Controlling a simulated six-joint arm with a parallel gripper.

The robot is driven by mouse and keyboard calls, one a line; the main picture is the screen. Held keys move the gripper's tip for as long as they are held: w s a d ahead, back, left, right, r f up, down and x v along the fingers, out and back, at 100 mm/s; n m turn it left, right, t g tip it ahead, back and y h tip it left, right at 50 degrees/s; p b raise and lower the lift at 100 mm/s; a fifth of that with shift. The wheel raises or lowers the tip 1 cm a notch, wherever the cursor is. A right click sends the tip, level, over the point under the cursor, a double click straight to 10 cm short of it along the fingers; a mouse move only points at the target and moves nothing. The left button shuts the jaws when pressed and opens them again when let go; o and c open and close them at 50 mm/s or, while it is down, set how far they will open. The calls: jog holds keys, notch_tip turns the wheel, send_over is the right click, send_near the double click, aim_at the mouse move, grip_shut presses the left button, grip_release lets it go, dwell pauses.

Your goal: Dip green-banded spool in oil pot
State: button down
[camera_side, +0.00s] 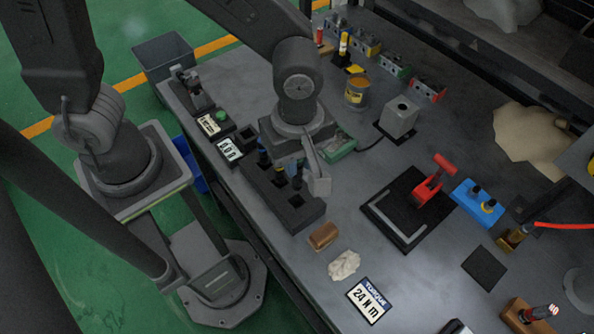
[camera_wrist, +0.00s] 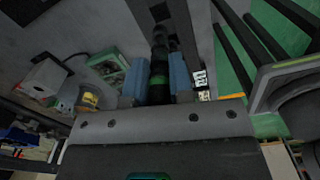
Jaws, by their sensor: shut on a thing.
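My gripper (camera_wrist: 158,80) shows in the wrist view with its two blue fingers shut on a dark spool with a green band (camera_wrist: 158,82). In the side view the gripper (camera_side: 298,172) is over the black rack (camera_side: 300,213), and the wrist hides most of the held spool. I cannot tell whether the spool's lower end is in a rack hole or above it. The oil pot is likely the can with a yellow label (camera_side: 356,92), standing upright farther back; it also shows at the left of the wrist view (camera_wrist: 88,98).
A green valve block (camera_side: 341,146) lies just behind the gripper. A grey box (camera_side: 399,117) stands right of the can. Several valve blocks line the back. A red-handled fixture (camera_side: 432,184), a brown block (camera_side: 323,235) and a crumpled cloth (camera_side: 344,265) are to the right and front.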

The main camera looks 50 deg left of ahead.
jog(key=w+r+n, duration=0.2)
jog(key=w+r, duration=0.1)
jog(key=w, duration=0.7)
jog(key=w+a+n, duration=0.2)
jog(key=w+a, duration=0.5)
jog(key=w, duration=0.4)
jog(key=w+a+n, duration=0.2)
jog(key=w+a, duration=0.6)
jog(key=w, duration=0.3)
jog(key=shift+a+r, duration=0.3)
jog(key=shift+r, duration=0.1)
jog(key=shift+f, duration=5.9)
notch_tip(320, 180, up, 8)
jog(key=shift+f, duration=0.2)
